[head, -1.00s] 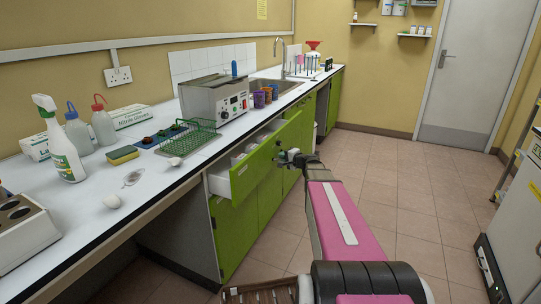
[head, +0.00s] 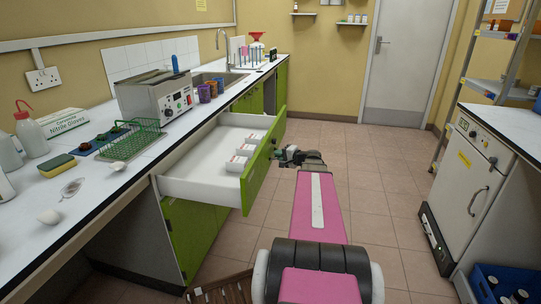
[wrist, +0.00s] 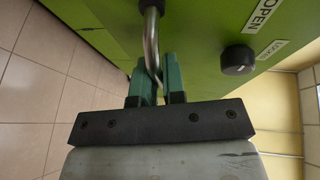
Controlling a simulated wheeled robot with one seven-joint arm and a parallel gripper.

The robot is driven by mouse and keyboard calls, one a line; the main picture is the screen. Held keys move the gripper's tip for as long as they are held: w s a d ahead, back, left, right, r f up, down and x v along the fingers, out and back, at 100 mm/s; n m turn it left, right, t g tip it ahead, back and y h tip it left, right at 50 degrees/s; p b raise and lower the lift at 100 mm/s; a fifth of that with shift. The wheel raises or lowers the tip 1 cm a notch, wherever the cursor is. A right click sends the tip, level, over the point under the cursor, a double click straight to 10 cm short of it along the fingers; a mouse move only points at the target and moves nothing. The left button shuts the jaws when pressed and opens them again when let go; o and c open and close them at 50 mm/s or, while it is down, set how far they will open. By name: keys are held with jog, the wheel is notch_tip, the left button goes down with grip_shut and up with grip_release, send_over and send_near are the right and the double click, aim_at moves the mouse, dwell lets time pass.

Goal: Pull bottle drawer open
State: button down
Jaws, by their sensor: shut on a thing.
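The bottle drawer (head: 179,190) is white inside with a green front (head: 257,170), and it stands well out from under the counter. Several small white labelled containers (head: 242,157) stand in it near the front. My gripper (head: 279,153) is at the drawer front. In the wrist view its two green fingers (wrist: 158,84) are shut on the metal drawer handle (wrist: 151,42).
The white counter (head: 95,190) above holds a heating bath (head: 155,96), a green wire rack (head: 130,140) and a glove box.

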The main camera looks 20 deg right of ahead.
jog(key=shift+s+d, duration=0.25)
jog(key=shift+d, duration=0.1)
jog(key=c, duration=1.5)
grip_release()
jog(key=v, duration=1)
jog(key=shift+s+d+r, duration=0.1)
jog(key=shift+s+d, duration=0.15)
jog(key=shift+s, duration=0.05)
